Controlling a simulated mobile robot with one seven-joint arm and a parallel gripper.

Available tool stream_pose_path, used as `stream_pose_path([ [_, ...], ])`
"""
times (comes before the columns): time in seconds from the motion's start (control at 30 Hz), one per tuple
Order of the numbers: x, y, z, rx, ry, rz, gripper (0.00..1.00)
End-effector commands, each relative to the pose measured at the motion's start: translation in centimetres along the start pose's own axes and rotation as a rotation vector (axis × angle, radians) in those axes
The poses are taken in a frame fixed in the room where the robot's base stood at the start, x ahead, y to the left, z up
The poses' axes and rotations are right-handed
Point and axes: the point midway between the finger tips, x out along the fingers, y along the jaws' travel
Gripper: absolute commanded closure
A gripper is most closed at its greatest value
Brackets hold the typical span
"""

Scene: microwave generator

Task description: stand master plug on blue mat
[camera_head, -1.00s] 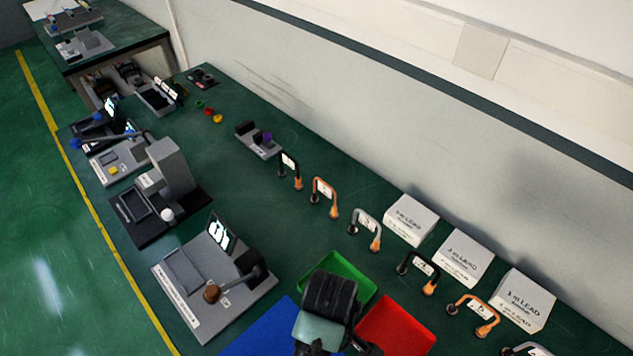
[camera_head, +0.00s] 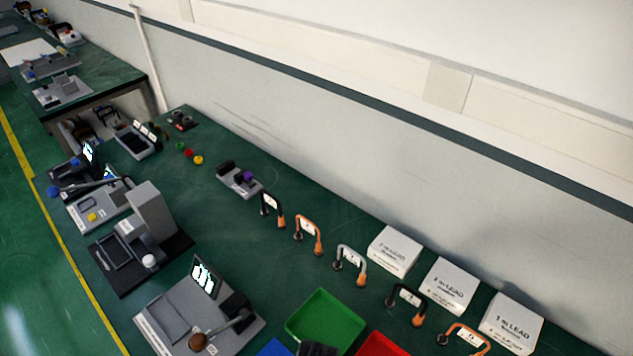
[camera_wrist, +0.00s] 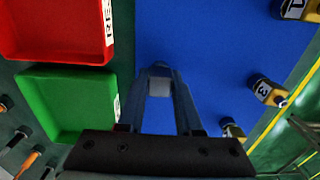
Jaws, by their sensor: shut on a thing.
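The blue mat (camera_wrist: 215,45) fills most of the wrist view; only a corner of the blue mat (camera_head: 275,348) shows at the bottom of the head view. My gripper (camera_wrist: 160,78) points at the mat, its fingers closed in on a small pale grey piece (camera_wrist: 159,87) over the blue. Most of that piece is hidden; I cannot tell whether it is the master plug or whether it touches the mat. Yellow-and-black plugs stand at the mat's right side, one marked 3 (camera_wrist: 267,90), one marked 1 (camera_wrist: 298,8), and another (camera_wrist: 232,128) lower down.
A green tray (camera_head: 326,322) and a red tray (camera_head: 382,346) sit beside the mat. Several leads with orange or black ends and white boxes (camera_head: 450,285) line the wall side. Grey test stations (camera_head: 200,318) stand to the left.

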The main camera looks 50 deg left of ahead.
Motion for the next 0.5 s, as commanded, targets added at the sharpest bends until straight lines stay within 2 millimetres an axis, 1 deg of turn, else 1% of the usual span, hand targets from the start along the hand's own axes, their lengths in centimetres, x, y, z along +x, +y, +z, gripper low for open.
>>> stream_pose_path([
  [0.1,0.31,0.02,0.00,0.001,0.000,0.000,1.00],
  [0.13,0.36,-0.02,0.02,0.000,0.000,-0.001,0.64],
  [0.2,0.28,-0.02,0.02,0.000,0.000,-0.001,0.52],
  [0.3,0.27,-0.02,0.02,0.000,0.000,-0.001,0.36],
  [0.5,0.26,-0.02,0.02,0.000,0.000,-0.001,0.36],
])
